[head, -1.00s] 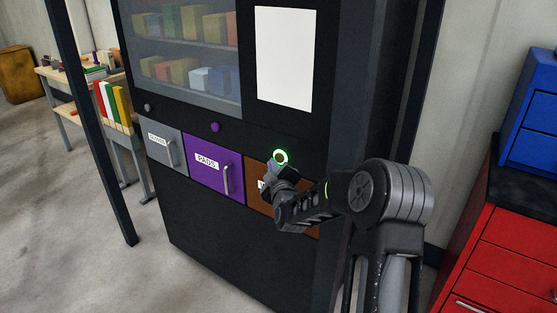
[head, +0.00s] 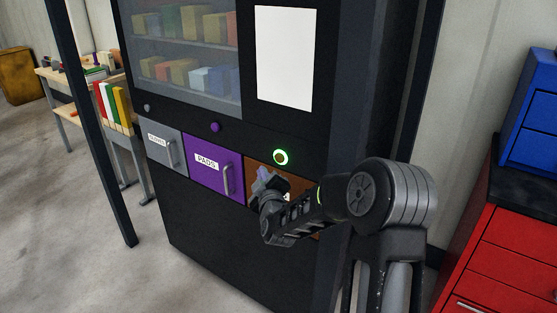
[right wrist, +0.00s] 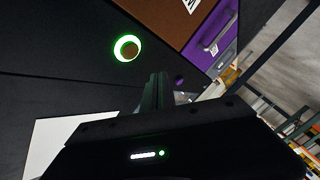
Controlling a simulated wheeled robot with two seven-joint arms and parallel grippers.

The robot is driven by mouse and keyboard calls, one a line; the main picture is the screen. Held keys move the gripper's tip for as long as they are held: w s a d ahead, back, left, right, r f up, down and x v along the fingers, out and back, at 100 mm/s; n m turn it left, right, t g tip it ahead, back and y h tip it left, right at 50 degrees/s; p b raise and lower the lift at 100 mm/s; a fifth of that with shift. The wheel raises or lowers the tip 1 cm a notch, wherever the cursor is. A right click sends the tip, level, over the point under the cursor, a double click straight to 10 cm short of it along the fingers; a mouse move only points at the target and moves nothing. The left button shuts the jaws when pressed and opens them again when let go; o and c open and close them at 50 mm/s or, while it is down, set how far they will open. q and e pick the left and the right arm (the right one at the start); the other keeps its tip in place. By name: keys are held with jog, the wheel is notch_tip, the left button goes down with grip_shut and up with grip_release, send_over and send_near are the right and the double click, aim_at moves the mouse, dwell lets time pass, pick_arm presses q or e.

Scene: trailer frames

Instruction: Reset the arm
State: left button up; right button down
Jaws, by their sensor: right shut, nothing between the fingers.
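My right arm reaches in from the lower right of the head view. Its gripper (head: 262,176) is in front of the brown drawer (head: 298,186) of a black cabinet, just below and left of a round button with a lit green ring (head: 281,157). The gripper is shut and empty, and it looks apart from the button. In the right wrist view the closed fingers (right wrist: 158,92) point toward the dark front panel, with the lit button (right wrist: 127,48) up and left of them. The gripper covers part of the brown drawer and its label. My left gripper does not show.
Left of the brown drawer are a purple PADS drawer (head: 213,166) and a grey drawer (head: 162,140), both with handles. A white sheet (head: 284,60) is above. A dark post (head: 98,130) stands at left, before a wooden bench. A red drawer chest (head: 500,235) is at right.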

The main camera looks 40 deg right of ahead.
dwell(0.4)
jog(key=s+a+f+m+g+y, duration=0.35)
jog(key=a+f, duration=0.55)
jog(key=f, duration=0.3)
jog(key=s+a+f+m+g+y, duration=0.25)
jog(key=s+a+f+y, duration=0.2)
jog(key=a+f, duration=0.55)
jog(key=s+a+f+g+y, duration=0.1)
jog(key=s+a+f+g, duration=0.2)
jog(key=s+a+f, duration=0.2)
jog(key=s+a+f+g+y, duration=0.1)
jog(key=s+a+f+g, duration=0.1)
jog(key=s+a+f, duration=0.3)
jog(key=s+a+f+g+y+p, duration=0.1)
jog(key=s+a+f, duration=0.4)
jog(key=s+a, duration=0.6)
jog(key=s+g+y, duration=0.1)
jog(key=s+g, duration=0.1)
jog(key=s, duration=0.4)
jog(key=shift+g, duration=0.3)
jog(key=shift+f, duration=0.1)
